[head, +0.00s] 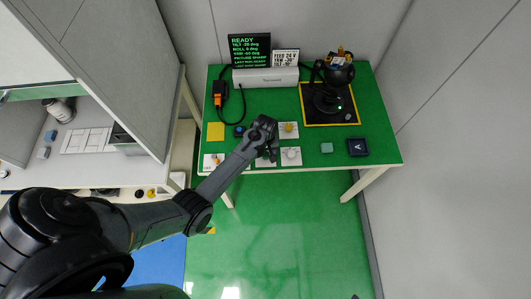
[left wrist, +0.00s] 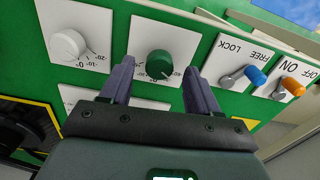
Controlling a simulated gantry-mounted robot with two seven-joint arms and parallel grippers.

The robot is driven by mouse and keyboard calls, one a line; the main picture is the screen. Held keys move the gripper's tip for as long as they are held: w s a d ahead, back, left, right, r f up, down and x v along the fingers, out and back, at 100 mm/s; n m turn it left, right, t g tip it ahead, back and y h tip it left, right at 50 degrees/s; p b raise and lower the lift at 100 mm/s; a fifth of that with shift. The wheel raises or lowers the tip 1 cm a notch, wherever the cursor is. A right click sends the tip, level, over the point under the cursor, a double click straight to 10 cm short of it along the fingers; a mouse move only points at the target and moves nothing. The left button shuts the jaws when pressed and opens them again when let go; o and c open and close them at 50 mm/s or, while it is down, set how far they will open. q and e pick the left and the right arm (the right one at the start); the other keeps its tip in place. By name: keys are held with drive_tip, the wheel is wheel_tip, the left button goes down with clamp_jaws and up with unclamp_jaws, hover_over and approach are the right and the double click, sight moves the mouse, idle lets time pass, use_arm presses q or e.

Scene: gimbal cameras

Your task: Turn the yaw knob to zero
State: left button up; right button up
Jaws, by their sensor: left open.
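In the left wrist view, a green knob (left wrist: 159,64) on a white panel with a degree scale lies between the two fingers of my open left gripper (left wrist: 158,68). I cannot tell if the fingers touch it. A white knob (left wrist: 68,45) on a similar panel is to its left. In the head view my left gripper (head: 268,150) is low over the front edge of the green table and mostly hides the green knob's panel. The white knob (head: 291,153) and a yellow knob (head: 288,127) show beside it. No yaw label is readable. My right gripper is not in view.
A blue-tipped LOCK/FREE lever (left wrist: 256,76) and an orange-tipped ON/OFF lever (left wrist: 291,87) are right of the green knob. A display (head: 250,51) reading READY and a black gimbal device (head: 327,98) stand at the table's back.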

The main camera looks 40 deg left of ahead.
use_arm(q)
drive_tip(key=shift+f, duration=0.8)
drive_tip(key=c, duration=1)
drive_tip(key=shift+c, duration=0.2)
